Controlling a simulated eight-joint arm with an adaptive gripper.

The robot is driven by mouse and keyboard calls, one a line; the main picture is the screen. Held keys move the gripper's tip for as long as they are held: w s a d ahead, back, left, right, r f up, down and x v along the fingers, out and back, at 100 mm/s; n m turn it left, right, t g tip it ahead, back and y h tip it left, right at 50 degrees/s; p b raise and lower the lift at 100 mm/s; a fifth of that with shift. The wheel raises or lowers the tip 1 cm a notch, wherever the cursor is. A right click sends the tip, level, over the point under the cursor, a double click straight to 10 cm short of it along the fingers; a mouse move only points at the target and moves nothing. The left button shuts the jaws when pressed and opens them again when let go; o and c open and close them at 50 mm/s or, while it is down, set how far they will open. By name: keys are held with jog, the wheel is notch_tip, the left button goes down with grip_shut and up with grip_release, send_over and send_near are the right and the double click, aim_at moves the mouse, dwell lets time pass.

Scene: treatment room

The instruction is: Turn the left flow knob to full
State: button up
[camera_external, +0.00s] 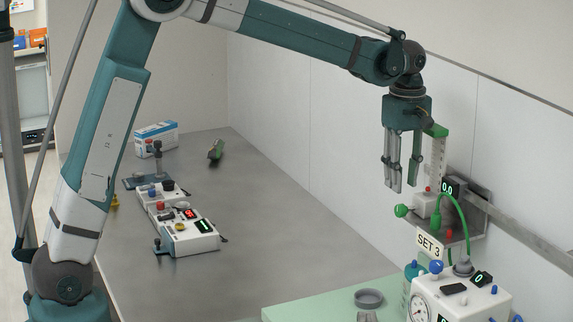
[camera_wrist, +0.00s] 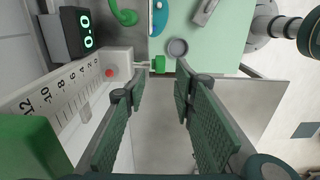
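A flowmeter on the wall rail has a white numbered scale tube with a green top (camera_external: 437,131). A small green knob (camera_external: 401,210) sticks out to the left of its white block; it also shows in the wrist view (camera_wrist: 158,64). Its digital display (camera_wrist: 85,28) reads 0.0 in the wrist view. My gripper (camera_external: 404,189) points down just above the green knob. In the wrist view my gripper (camera_wrist: 160,76) is open and empty, with the knob showing between the fingertips. I cannot tell whether a finger touches the knob.
A "SET 3" sign (camera_external: 429,244) hangs under the flowmeter, and a green hose (camera_external: 458,208) loops from it. A white gauge machine (camera_external: 463,302) stands below, near a grey ring (camera_external: 368,298). Devices (camera_external: 188,232) and a box (camera_external: 156,138) stand on the bench's left side.

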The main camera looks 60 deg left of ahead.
aim_at(401, 205)
jog(key=shift+f, duration=3.7)
jog(key=c, duration=0.8)
